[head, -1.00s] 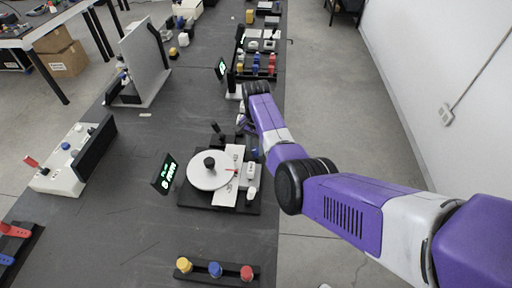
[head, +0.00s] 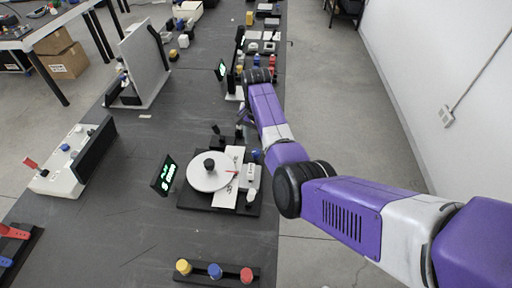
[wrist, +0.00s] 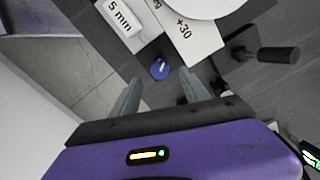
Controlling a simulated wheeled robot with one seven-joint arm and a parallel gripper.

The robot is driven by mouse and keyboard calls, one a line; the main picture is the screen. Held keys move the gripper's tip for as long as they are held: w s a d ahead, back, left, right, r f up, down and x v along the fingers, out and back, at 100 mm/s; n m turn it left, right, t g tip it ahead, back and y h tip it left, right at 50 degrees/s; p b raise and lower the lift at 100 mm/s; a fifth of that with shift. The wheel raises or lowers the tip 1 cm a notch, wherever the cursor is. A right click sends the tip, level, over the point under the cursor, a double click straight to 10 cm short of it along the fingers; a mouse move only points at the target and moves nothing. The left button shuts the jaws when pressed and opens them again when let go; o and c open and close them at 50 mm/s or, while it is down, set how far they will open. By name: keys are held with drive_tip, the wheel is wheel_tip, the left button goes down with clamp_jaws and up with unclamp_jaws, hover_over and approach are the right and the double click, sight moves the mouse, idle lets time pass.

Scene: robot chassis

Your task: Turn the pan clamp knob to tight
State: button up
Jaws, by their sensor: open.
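The pan device is a black base (head: 190,200) with a round white disc (head: 203,178) and a printed white scale plate (head: 228,192). A small blue knob with a white mark (wrist: 159,69) sits on the dark base near the plate's edge; it also shows in the head view (head: 256,155). It looks like the clamp knob, but no label for it is readable. My gripper (wrist: 156,88) is open and empty. The blue knob lies just beyond and between its fingertips, apart from both. In the head view my arm largely hides the gripper.
A black handle (wrist: 275,54) sticks out right of my fingers. A lit green display (head: 165,175) stands left of the disc. A strip with yellow, blue and red knobs (head: 215,271) lies nearer. The bench's right edge runs close under my arm.

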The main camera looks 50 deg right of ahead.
sight(256, 151)
drive_tip(key=shift+r, duration=1.75)
